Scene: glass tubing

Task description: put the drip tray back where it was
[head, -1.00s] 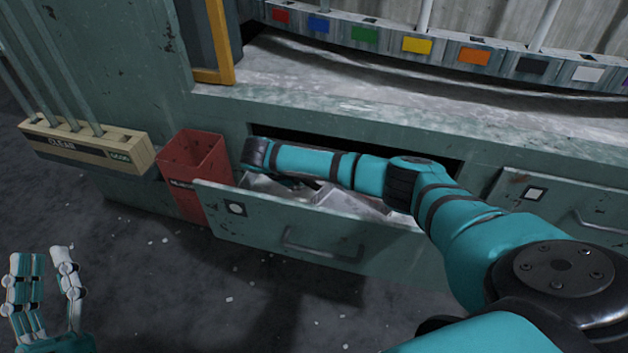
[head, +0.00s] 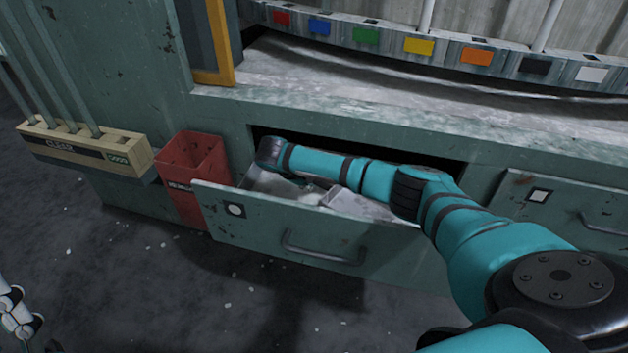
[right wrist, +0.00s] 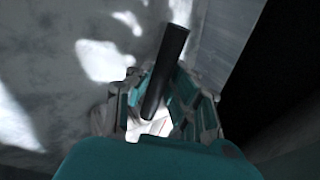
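No drip tray can be told apart for certain. An open drawer (head: 265,223) stands out from the green bench, with grey metal pieces (head: 350,204) inside. My right arm reaches over it and its wrist bends down at the drawer's back left; the right hand is mostly hidden there in the head view. In the right wrist view, my right gripper (right wrist: 163,112) has a finger on each side of a dark bar (right wrist: 168,62), close to a pale grey surface. I cannot tell whether the fingers grip the bar. My left gripper (head: 16,312) is cut off at the left edge.
A red bin (head: 193,178) stands left of the drawer, beside a wooden rack (head: 85,145) holding upright tubes. The bench top (head: 400,105) lies above the drawer, with colour-marked holders behind. A closed drawer (head: 575,215) is at the right.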

